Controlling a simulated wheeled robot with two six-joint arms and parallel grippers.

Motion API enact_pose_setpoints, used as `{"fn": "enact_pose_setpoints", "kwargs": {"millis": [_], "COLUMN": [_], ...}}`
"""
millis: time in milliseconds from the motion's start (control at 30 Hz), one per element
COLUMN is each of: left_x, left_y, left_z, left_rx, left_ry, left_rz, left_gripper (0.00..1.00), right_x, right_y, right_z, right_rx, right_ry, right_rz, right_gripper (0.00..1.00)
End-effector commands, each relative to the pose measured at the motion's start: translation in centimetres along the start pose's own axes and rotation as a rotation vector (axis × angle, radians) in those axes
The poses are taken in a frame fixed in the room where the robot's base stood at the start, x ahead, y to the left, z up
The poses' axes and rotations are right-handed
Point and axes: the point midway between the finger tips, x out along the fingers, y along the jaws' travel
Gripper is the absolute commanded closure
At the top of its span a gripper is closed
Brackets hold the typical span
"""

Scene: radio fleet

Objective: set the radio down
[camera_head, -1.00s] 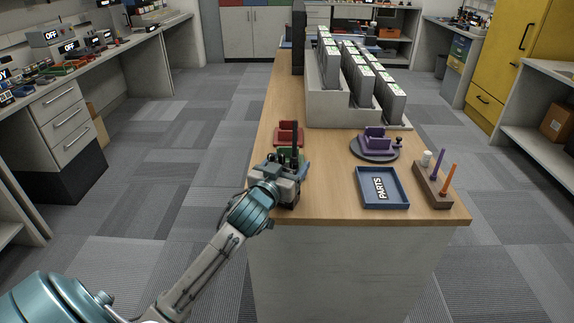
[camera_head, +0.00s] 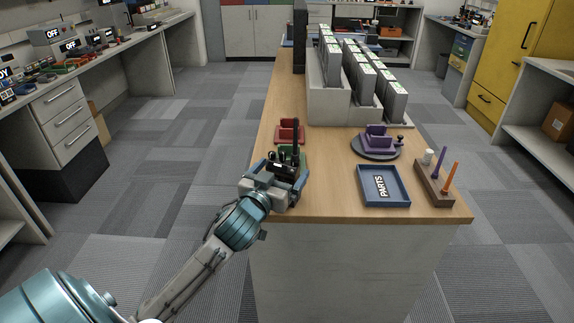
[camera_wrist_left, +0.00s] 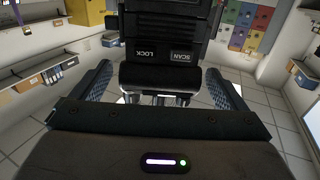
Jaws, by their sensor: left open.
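In the left wrist view the radio (camera_wrist_left: 168,45) fills the upper middle, with SCAN and LOCK keys. My left gripper (camera_head: 279,172) is open at the radio. In the wrist view the blue fingers of the left gripper (camera_wrist_left: 160,88) are spread, one on each side of the radio, with gaps visible. My right gripper is out of view.
A red holder (camera_head: 289,131) is just behind. To the right are a purple holder on a round base (camera_head: 377,153), a blue PARTS tray (camera_head: 366,200) and a wooden peg block (camera_head: 432,188). Grey racks (camera_head: 335,104) stand farther back. Counter between left holders and tray is clear.

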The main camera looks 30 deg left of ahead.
Motion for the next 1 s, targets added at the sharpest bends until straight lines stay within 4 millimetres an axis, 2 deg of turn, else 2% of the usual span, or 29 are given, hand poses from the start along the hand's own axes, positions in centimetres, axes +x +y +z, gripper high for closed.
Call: {"fn": "enact_pose_setpoints", "kwargs": {"millis": [100,333,500,833,933,1000], "left_x": [-2.8,-6.4,-7.5,-7.6,-8.1,-9.1], "left_y": [0.0,0.0,0.0,0.0,-0.2,-0.5], "left_z": [0.2,0.1,0.1,0.1,1.7,4.7], "left_rx": [0.004,0.002,0.000,0.000,0.007,0.022], "left_ry": [-0.003,-0.002,-0.001,-0.003,-0.059,-0.164], "left_rz": [0.002,0.001,0.000,-0.002,-0.023,-0.056], "left_gripper": [0.06,0.06,0.06,0.06,0.06,0.06], "right_x": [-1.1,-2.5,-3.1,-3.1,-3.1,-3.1], "right_y": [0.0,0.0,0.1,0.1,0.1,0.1], "right_z": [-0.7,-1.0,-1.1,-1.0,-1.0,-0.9], "right_rx": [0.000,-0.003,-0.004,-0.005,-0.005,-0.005], "right_ry": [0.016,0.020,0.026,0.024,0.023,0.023], "right_rz": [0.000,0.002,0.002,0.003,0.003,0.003], "right_gripper": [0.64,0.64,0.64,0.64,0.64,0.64]}}
